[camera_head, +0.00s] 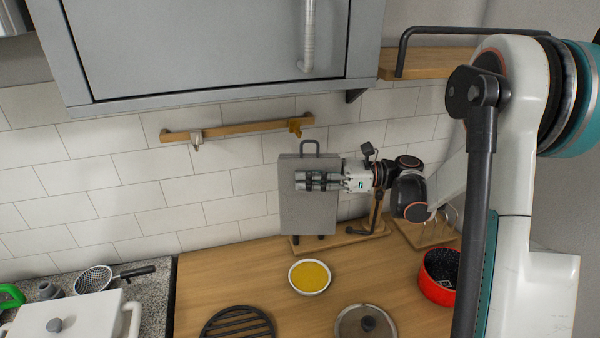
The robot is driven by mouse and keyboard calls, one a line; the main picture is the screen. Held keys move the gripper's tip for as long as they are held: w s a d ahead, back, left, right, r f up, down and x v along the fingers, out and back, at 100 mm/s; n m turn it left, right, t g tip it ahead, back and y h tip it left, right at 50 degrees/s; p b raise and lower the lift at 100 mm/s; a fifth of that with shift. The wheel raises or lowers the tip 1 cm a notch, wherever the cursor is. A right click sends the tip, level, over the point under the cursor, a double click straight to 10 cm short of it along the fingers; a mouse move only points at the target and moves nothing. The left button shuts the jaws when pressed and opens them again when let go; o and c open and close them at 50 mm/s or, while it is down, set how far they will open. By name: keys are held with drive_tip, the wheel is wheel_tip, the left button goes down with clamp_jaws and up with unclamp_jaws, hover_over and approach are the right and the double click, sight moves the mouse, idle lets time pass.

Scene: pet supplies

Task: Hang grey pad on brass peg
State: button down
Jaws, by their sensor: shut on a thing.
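The grey pad (305,213) is an upright flat rectangle with a dark loop handle (310,148) on its top edge. My gripper (303,181) reaches in from the right and is shut on the pad, its fingers lying across the upper part. The brass peg (295,127) is at the right end of a wooden rail (245,129) on the tiled wall. The loop is below the peg and slightly to its right, apart from it in the picture. The depth gap between loop and peg is unclear.
A wooden stand (350,238) is at the pad's lower edge; contact is unclear. A silver peg (196,138) is on the rail's left part. The grey cabinet (210,45) overhangs above. A yellow-filled bowl (310,276), glass lid (365,322) and red pot (439,290) occupy the counter.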

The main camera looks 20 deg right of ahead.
drive_tip(key=w+f, duration=0.1)
drive_tip(key=w, duration=0.8)
drive_tip(key=shift+w+f, duration=0.3)
drive_tip(key=shift+f, duration=0.05)
idle(0.8)
idle(0.6)
drive_tip(key=c, duration=1.2)
unclamp_jaws()
